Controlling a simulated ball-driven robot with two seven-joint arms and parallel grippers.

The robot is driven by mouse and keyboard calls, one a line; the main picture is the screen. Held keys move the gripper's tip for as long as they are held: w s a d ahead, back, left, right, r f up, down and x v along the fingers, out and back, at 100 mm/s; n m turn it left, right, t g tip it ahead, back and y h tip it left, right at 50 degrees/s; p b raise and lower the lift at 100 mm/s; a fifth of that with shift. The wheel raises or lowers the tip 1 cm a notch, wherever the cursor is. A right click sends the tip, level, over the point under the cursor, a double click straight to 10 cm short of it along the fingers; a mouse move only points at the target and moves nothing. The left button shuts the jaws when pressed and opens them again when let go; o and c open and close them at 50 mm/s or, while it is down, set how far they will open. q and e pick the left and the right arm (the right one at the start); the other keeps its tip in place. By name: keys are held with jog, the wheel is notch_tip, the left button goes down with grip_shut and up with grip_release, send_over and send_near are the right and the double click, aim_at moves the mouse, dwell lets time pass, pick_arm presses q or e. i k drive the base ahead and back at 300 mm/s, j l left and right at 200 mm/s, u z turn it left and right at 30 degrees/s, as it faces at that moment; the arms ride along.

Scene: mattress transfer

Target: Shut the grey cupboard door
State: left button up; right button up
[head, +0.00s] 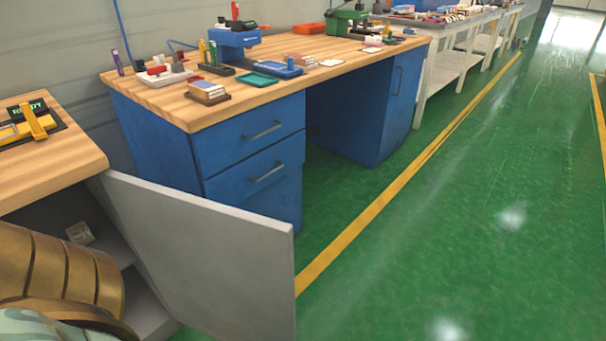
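The grey cupboard door (205,255) hangs open at the lower left. It swings out from the cupboard's right side, and its free edge points toward the green floor. The cupboard (85,172) has a wooden top, and its grey inside shows to the left of the door. A small pale item (80,233) sits inside on a shelf. Neither of my grippers is in view. The cupboard's lower left front is hidden behind a bronze ribbed shape, which I cannot identify.
A blue workbench (250,150) with drawers stands behind the door, its wooden top holding tools and small boxes. A yellow device (30,122) lies on the cupboard top. A yellow line (400,185) crosses the green floor. The floor at right (480,240) is clear.

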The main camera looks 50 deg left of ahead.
aim_at(225, 271)
jog(key=i+l+z, duration=0.1)
jog(key=i+l, duration=0.25)
jog(key=i, duration=0.15)
jog(key=i+l, duration=0.25)
jog(key=i, duration=0.3)
jog(key=i+u, duration=0.2)
jog(key=u, duration=0.25)
jog(key=i+u, duration=0.2)
jog(key=u, duration=0.2)
jog(key=i+l+u, duration=0.2)
jog(key=u, duration=0.25)
jog(key=i+u, duration=0.2)
jog(key=u, duration=0.3)
jog(key=i+l+u, duration=0.1)
jog(key=u, duration=0.4)
jog(key=i+l+u, duration=0.15)
jog(key=u, duration=0.3)
jog(key=i+l+u, duration=0.15)
jog(key=u, duration=0.35)
jog(key=i+l+u, duration=0.1)
jog(key=l+u, duration=0.25)
jog(key=u, duration=0.15)
jog(key=l+u, duration=0.25)
jog(key=u, duration=0.25)
jog(key=l+u, duration=0.65)
jog(key=l, duration=0.15)
